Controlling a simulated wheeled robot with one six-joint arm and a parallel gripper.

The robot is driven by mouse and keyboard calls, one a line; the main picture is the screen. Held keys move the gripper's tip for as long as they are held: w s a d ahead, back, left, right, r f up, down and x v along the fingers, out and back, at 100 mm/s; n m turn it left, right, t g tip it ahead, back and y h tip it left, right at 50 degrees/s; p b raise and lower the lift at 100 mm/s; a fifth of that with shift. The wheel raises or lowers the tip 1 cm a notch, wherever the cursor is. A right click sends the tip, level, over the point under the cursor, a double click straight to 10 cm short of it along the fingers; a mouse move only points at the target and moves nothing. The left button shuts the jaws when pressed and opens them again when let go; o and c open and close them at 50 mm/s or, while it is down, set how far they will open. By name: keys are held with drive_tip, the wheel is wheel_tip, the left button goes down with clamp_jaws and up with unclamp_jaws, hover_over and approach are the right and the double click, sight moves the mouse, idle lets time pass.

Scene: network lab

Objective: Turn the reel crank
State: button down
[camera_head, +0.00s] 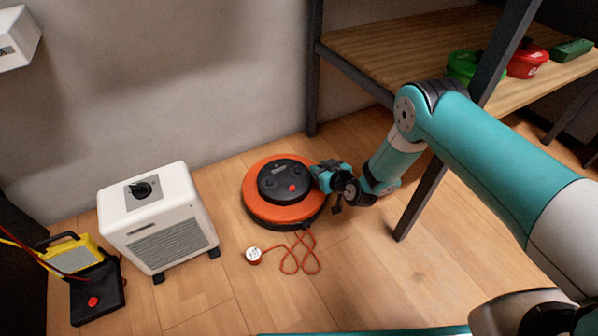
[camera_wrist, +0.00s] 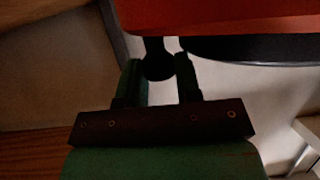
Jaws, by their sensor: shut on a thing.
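The orange reel (camera_head: 262,208) lies flat on the wooden floor near the wall, with a black hub (camera_head: 284,181) and a red button on top. A thin red cord (camera_head: 301,258) runs from its front and ends in a small round tag (camera_head: 253,255). My gripper (camera_head: 321,178) is at the reel's right side. In the wrist view, my gripper (camera_wrist: 160,73) is shut on a dark rounded crank knob (camera_wrist: 158,63) between its two fingers, just below the reel's orange rim (camera_wrist: 230,14). In the head view the gripper hides the crank.
A white heater-like box (camera_head: 160,220) stands left of the reel. A yellow and black device (camera_head: 75,260) with cables is further left. A shelf (camera_head: 400,50) with a dark post (camera_head: 418,200) is close to my arm.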

drive_tip(key=shift+w+d+f, duration=0.1)
drive_tip(key=shift+w+d, duration=0.05)
drive_tip(key=shift+w, duration=0.35)
drive_tip(key=shift+w+d+f, duration=0.1)
drive_tip(key=shift+w+d, duration=0.05)
drive_tip(key=shift+w, duration=0.3)
drive_tip(key=shift+w+a+b, duration=0.2)
drive_tip(key=shift+w+b, duration=0.1)
drive_tip(key=shift+b, duration=0.1)
drive_tip(key=shift+w, duration=0.25)
drive_tip(key=shift+w+a+r+n+g+y+b, duration=0.1)
drive_tip(key=shift+w+a+n+g+y+b, duration=0.25)
drive_tip(key=shift+n+y, duration=0.3)
drive_tip(key=shift+w+r, duration=0.1)
drive_tip(key=c, duration=1.1)
unclamp_jaws()
drive_tip(key=shift+c, duration=0.2)
